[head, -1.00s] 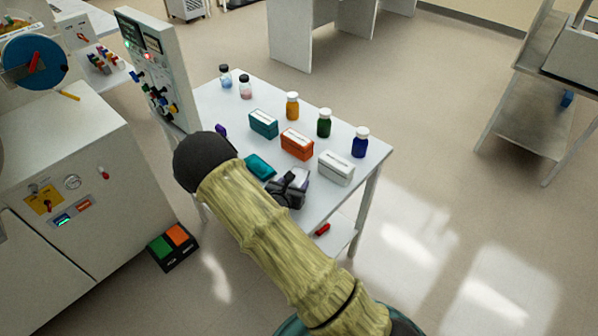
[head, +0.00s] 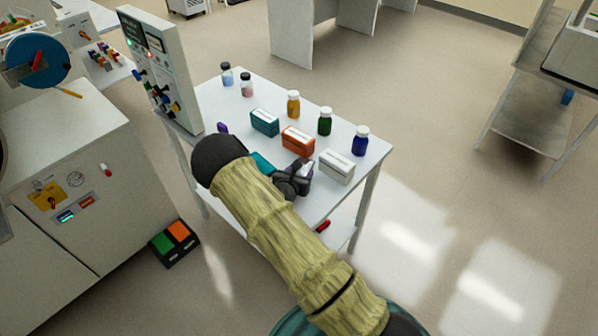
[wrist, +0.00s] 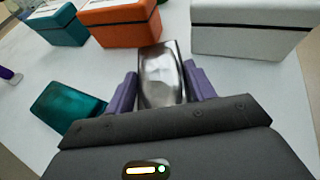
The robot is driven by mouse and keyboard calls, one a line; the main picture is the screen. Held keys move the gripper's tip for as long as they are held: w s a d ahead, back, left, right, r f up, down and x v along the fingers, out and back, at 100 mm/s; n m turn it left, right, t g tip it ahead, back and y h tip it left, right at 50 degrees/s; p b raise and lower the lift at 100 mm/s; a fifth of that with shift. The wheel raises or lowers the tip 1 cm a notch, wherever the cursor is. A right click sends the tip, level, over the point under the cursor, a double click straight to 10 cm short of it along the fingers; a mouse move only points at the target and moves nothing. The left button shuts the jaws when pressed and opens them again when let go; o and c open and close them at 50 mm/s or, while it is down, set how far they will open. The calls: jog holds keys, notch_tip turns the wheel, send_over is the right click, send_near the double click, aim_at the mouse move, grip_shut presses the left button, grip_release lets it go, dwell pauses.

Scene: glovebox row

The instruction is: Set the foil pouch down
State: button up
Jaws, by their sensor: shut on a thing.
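The foil pouch (wrist: 161,75) is a shiny silver packet held upright between the two purple fingers of my gripper (wrist: 160,90) in the wrist view. My gripper (head: 303,172) is shut on it. In the head view the gripper is over the near side of the white table (head: 226,100), in front of the orange and white boxes, and the pouch is mostly hidden there. I cannot tell whether the pouch's lower edge touches the tabletop.
Teal (head: 265,122), orange (head: 298,141) and white (head: 337,166) boxes stand just beyond the gripper. A flat teal packet (wrist: 68,105) lies to its left. Several bottles, including a blue one (head: 360,141), line the far side. A control panel (head: 160,75) stands at the left edge.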

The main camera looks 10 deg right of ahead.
jog(key=shift+d, duration=0.2)
jog(key=shift+f, duration=0.15)
jog(key=o, duration=1)
jog(key=shift+o, duration=0.2)
jog(key=shift+r, duration=0.2)
jog(key=b+v, duration=0.2)
jog(key=v, duration=1)
jog(key=shift+s, duration=0.15)
